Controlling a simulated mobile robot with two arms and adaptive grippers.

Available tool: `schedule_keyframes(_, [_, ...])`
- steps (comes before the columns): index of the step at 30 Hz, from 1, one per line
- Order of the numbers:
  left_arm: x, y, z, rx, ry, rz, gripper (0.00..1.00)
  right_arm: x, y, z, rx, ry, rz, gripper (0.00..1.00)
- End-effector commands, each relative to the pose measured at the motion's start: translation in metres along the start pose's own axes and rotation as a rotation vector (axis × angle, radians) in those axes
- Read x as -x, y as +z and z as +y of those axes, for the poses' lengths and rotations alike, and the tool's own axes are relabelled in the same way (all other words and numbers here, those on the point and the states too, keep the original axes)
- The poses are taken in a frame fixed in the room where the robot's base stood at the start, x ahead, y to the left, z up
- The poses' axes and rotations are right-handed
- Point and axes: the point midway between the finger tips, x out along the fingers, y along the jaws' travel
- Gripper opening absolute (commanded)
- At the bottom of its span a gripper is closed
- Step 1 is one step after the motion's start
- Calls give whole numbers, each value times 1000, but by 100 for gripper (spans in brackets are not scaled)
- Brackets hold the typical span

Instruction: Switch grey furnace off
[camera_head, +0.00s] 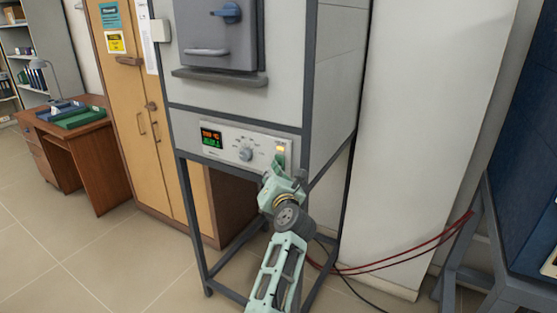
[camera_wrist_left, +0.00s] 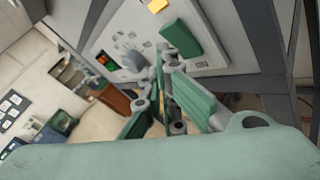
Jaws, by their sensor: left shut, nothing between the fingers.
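The grey furnace (camera_head: 285,60) stands in a dark metal frame, its control panel (camera_head: 228,151) below the door. The panel has a lit display (camera_head: 211,139), a round knob (camera_head: 246,154) and, at its right end, a glowing yellow lamp above a green switch. In the left wrist view the green switch (camera_wrist_left: 180,37) and the lamp (camera_wrist_left: 157,5) show close up. My left gripper (camera_head: 275,169) is shut and empty, its tips at the lower part of the switch. I cannot tell whether they touch it. My right gripper is out of view.
The furnace frame's legs (camera_head: 195,225) stand around my left arm. A blue unit on a metal stand (camera_head: 480,250) is at the right, with red cables (camera_head: 400,254) running low. A wooden cabinet (camera_head: 140,110) and desk (camera_head: 85,150) are at the left; open floor lies in front.

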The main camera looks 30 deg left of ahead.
Motion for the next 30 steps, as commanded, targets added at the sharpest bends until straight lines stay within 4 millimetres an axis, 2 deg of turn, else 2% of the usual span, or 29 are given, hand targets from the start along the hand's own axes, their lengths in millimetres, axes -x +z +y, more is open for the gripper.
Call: schedule_keyframes(30, [-8,6,-6,0,0,0,0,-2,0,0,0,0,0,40])
